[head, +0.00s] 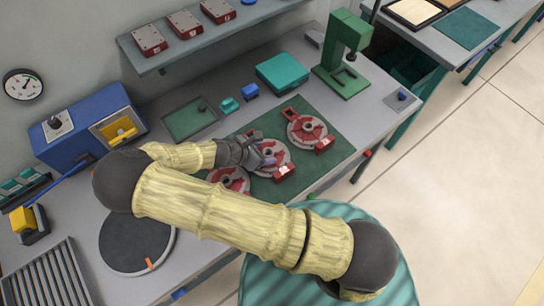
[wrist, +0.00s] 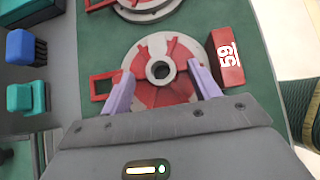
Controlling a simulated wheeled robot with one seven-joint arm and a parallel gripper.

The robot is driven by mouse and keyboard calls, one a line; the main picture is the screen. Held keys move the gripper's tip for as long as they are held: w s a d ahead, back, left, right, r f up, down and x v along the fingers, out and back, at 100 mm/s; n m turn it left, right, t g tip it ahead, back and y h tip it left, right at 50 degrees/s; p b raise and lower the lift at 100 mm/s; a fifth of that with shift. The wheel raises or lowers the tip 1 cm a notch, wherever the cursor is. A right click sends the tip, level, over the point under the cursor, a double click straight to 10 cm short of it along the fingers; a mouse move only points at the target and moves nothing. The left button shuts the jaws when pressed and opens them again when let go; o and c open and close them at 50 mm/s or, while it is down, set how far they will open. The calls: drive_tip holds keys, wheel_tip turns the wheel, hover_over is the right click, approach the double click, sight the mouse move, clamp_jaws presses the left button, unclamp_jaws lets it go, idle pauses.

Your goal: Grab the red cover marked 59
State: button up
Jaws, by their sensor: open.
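The red cover marked 59 (wrist: 160,92) lies on a round grey disc (wrist: 141,55) with a hub hole in the middle. A red block with a white 59 (wrist: 226,56) is at its right and an open red frame at its left in the wrist view. In the head view the cover (head: 270,158) is partly hidden by my gripper (head: 262,160). In the wrist view my gripper (wrist: 161,72) is open, its two purple fingers on either side of the cover's middle, with nothing between them but the cover below. I cannot tell whether they touch it.
Two similar red covers lie on the green mat, one beyond (head: 307,130) and one nearer, partly behind my arm (head: 230,180). A green press (head: 345,55), teal box (head: 282,72) and blue machine (head: 90,118) stand around. A shelf (head: 215,40) holds red boxes.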

drive_tip(key=shift+w+d+f, duration=0.15)
drive_tip(key=shift+d+f, duration=0.05)
drive_tip(key=shift+f, duration=0.1)
drive_tip(key=shift+c, duration=0.3)
clamp_jaws()
